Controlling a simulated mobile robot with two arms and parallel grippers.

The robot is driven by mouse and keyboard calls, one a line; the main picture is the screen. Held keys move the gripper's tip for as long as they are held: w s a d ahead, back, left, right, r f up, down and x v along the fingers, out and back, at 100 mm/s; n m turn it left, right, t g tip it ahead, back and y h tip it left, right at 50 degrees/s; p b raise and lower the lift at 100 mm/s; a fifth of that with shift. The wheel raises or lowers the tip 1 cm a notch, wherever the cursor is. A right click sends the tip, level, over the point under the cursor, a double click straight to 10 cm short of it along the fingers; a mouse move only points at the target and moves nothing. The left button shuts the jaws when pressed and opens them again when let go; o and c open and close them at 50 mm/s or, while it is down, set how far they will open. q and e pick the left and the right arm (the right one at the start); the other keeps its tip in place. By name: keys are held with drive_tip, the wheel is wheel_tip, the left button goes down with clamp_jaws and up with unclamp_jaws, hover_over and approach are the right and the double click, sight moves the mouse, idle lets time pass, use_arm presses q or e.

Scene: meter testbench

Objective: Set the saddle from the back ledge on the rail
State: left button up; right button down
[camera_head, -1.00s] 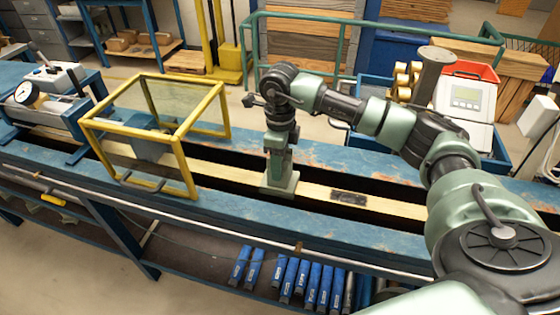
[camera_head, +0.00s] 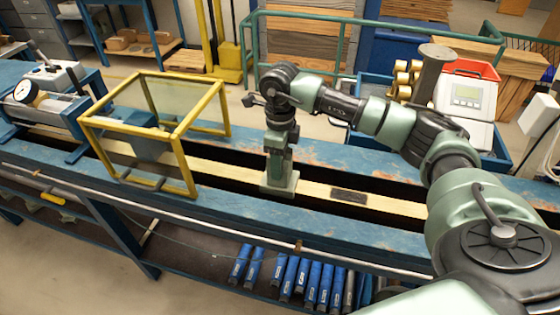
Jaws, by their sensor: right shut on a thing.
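The saddle (camera_head: 280,184), a grey-green block with a wider foot, stands upright at the rail, below my right gripper (camera_head: 279,152). My right gripper points straight down and is shut on the upper part of the saddle. The rail (camera_head: 395,206) is a pale yellowish strip running along the middle of the blue bench, with dark gaps beside it. The saddle's foot appears to be over or on the rail; I cannot tell whether it is fully seated. The saddle's top is hidden by the gripper. My left gripper is not in view.
A yellow-framed clear guard (camera_head: 181,140) stands over the rail to the left, with a grey-blue block (camera_head: 150,147) inside. A dark plate (camera_head: 348,195) lies on the rail to the right. A white device with a display (camera_head: 466,97) stands at the back right.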

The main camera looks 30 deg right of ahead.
drive_tip(key=shift+f, duration=0.1)
drive_tip(key=c, duration=0.5)
unclamp_jaws()
drive_tip(key=shift+r+p, duration=4.05)
drive_tip(key=shift+r, duration=2.55)
